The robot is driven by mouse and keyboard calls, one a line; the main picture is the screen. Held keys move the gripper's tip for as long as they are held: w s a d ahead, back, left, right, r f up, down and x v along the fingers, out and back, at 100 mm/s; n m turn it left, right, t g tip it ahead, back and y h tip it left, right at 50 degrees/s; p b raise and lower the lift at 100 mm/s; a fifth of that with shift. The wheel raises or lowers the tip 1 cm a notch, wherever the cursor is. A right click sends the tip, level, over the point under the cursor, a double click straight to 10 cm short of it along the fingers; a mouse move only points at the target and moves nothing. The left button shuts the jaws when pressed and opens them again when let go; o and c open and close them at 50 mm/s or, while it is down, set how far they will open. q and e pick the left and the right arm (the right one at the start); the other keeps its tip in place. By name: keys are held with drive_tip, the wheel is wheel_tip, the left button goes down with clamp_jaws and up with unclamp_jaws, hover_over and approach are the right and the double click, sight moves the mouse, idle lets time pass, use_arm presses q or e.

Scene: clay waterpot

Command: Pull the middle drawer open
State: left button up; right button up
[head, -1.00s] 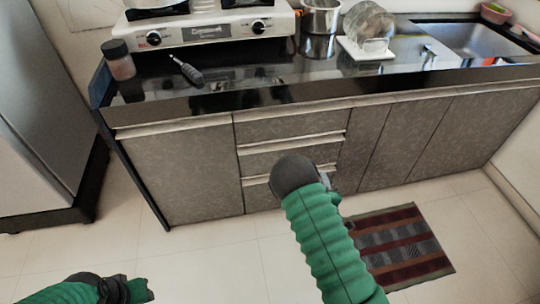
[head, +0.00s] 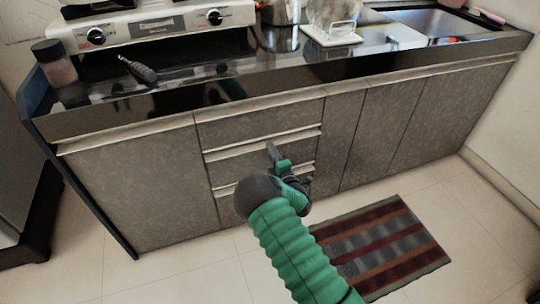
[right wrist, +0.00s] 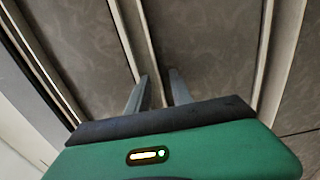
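The middle drawer (head: 235,168) is in the grey cabinet in the head view, with a pale handle strip (head: 225,152) along its top edge. It looks shut, flush with the drawers around it. My right gripper (head: 271,151) is in front of this drawer, close to its handle strip. In the right wrist view my right gripper's two fingers (right wrist: 159,76) are apart, with a pale strip (right wrist: 150,50) running between them. Whether they touch it I cannot tell. My forearm and wrist hide part of the lower drawer. My left gripper is not in view.
The top drawer (head: 255,125) is above and the bottom drawer (head: 222,206) below. Cabinet doors stand either side. A black countertop (head: 200,98) overhangs them, with a stove (head: 150,28) on it. A striped mat (head: 385,245) lies on the floor at right.

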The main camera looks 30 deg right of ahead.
drive_tip(key=shift+w+d, duration=0.1)
drive_tip(key=shift+w, duration=0.5)
clamp_jaws()
drive_tip(key=shift+s+f, duration=0.1)
idle(0.9)
